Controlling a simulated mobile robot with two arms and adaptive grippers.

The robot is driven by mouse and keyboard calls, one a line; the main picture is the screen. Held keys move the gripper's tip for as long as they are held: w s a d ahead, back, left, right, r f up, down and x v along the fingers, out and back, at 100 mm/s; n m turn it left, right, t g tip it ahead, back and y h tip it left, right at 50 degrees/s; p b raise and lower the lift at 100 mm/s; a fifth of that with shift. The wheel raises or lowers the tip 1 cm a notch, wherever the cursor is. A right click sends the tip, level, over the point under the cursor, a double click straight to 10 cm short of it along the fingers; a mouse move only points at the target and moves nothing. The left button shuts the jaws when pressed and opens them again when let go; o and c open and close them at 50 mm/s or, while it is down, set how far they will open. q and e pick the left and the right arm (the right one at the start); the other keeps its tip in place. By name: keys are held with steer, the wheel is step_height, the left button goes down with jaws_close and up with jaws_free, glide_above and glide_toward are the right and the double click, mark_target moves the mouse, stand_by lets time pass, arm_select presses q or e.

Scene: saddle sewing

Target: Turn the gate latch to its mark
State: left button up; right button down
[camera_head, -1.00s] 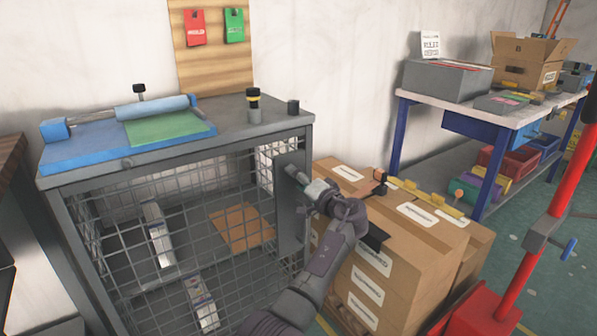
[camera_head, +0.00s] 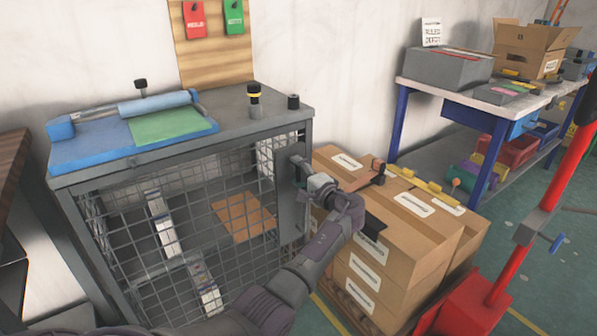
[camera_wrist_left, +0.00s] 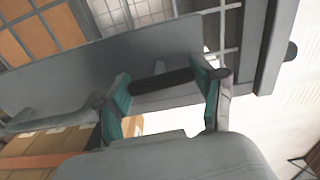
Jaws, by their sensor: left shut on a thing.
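The gate is the wire mesh front (camera_head: 170,240) of a grey metal cage, with a grey upright plate (camera_head: 290,205) at its right edge. My left gripper (camera_head: 312,182) is at the upper part of that plate. In the left wrist view its two teal-padded fingers (camera_wrist_left: 165,95) stand on either side of a dark bar (camera_wrist_left: 160,82), which appears to be the latch handle, and are shut on it. The gripper hides much of the latch in the head view. I cannot make out the mark. My right gripper is not in view.
Stacked cardboard boxes (camera_head: 415,255) stand close to the right of the cage, beside my left wrist. A brown bar-like piece (camera_head: 366,178) shows above them. A blue-legged bench (camera_head: 440,85) and a red stand (camera_head: 540,215) are farther right.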

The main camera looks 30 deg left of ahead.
arm_select(q)
steer(key=o, duration=1.2)
steer(key=shift+w, duration=0.1)
steer(key=shift+c, duration=0.2)
steer(key=shift+s+d+f, duration=0.1)
steer(key=shift+s+d, duration=0.1)
steer(key=shift+d, duration=0.25)
steer(key=v, duration=1.1)
